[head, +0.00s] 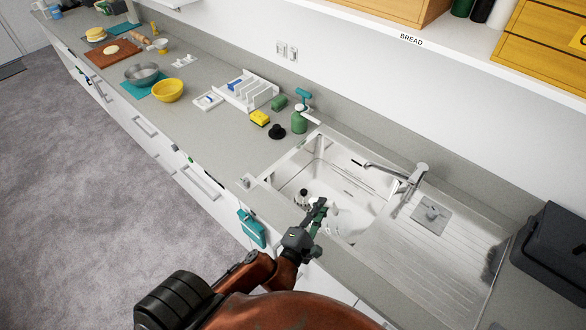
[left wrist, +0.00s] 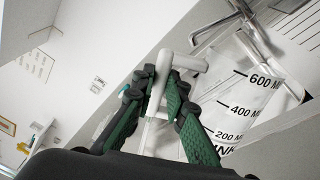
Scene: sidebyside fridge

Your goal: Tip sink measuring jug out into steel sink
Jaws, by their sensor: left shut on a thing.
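My left gripper (head: 318,213) reaches over the near side of the steel sink (head: 362,178). In the left wrist view its green-padded fingers (left wrist: 172,98) are shut on the white handle of the sink measuring jug (left wrist: 243,92). The jug is clear, with black marks for 200, 400 and 600. In the head view the jug (head: 343,222) shows as a pale shape in or over the basin, partly hidden by the gripper. I cannot tell its exact tilt or whether liquid is in it. My right gripper is not in view.
The tap (head: 405,178) stands at the sink's back right, beside the ribbed drainer (head: 440,250). A green soap bottle (head: 299,122), a black plug (head: 277,132) and a yellow sponge (head: 260,117) stand left of the basin. A teal cloth (head: 251,229) hangs at the counter's front.

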